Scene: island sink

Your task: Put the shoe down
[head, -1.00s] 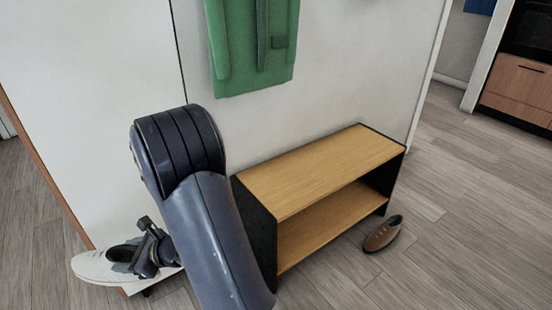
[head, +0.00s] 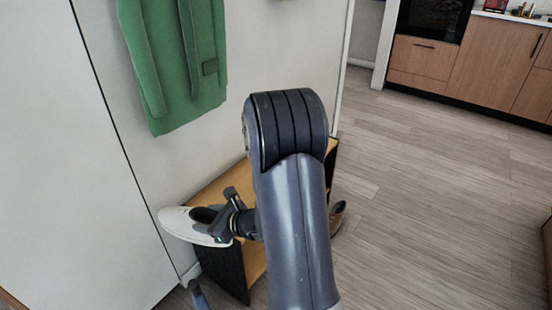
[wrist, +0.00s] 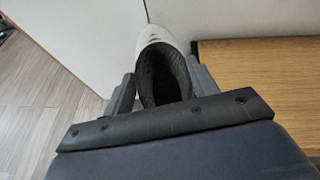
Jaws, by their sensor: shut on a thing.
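A white shoe with a dark inside (head: 184,227) is held by my gripper (head: 226,220), left of my forearm in the head view. In the wrist view the white shoe (wrist: 158,38) sits between the two fingers of my gripper (wrist: 155,85), its opening facing the camera. The shoe is off the floor, in front of the wall. In the wrist view it is just left of the wooden bench top (wrist: 255,85). In the head view my arm hides part of the bench.
The two-level shoe bench (head: 222,262) stands against the wall. A green garment (head: 178,65) hangs above. Open floor (head: 440,190) lies to the right, before kitchen cabinets (head: 430,62).

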